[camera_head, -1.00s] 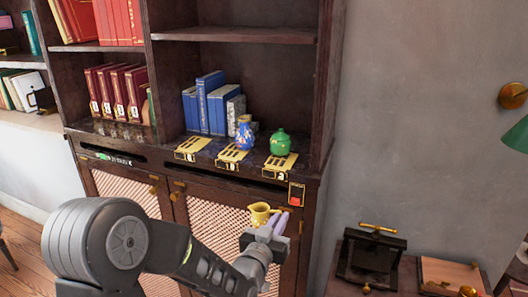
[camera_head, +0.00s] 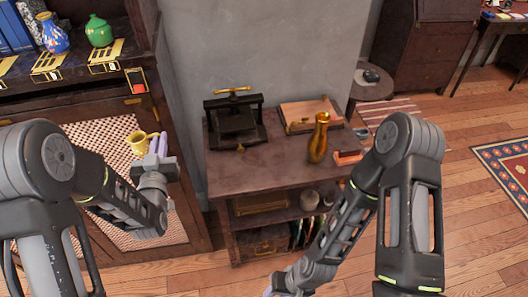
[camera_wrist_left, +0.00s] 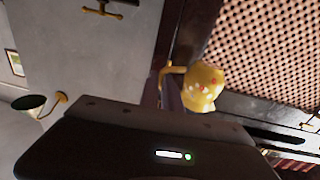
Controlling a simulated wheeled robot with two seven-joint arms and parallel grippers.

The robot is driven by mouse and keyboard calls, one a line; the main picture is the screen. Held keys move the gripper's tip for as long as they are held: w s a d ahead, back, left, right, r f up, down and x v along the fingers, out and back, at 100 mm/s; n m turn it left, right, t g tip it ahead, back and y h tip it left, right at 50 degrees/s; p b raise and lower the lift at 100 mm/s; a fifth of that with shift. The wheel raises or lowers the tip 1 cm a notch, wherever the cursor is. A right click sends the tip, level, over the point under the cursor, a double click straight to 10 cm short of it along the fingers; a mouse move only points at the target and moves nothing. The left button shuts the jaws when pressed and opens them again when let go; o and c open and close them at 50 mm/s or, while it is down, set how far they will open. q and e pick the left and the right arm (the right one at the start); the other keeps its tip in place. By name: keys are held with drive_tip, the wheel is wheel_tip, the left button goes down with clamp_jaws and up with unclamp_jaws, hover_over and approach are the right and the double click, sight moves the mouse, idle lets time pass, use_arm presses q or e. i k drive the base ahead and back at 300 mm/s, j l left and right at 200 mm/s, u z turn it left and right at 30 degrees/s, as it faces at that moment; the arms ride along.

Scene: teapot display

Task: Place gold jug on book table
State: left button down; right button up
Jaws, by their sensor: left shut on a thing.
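The gold jug (camera_head: 136,142) is a small yellow-gold jug with a handle. It is held in the air in front of the cabinet's lattice door. My left gripper (camera_head: 157,144) is shut on it at the handle side. In the left wrist view the jug (camera_wrist_left: 204,86) shows beside the fingers, with small light and reddish spots. The dark wooden side table (camera_head: 258,180), taken to be the book table, stands to the right of the jug, clearly apart from it. My right gripper (camera_head: 285,287) is at the bottom edge, mostly cut off, in front of the table.
On the table are a dark press (camera_head: 235,122), a wooden board (camera_head: 310,112), a tall gold vase (camera_head: 319,138) and a small orange item (camera_head: 347,157). The table's front left top is bare. The cabinet (camera_head: 80,110) bears a blue vase (camera_head: 53,36) and green jar (camera_head: 98,32).

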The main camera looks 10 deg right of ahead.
sight(282, 164)
drive_tip(key=z, duration=2.3)
drive_tip(key=k+j, duration=0.2)
drive_tip(key=k, duration=0.2)
drive_tip(key=k+j, duration=0.2)
drive_tip(key=k, duration=0.2)
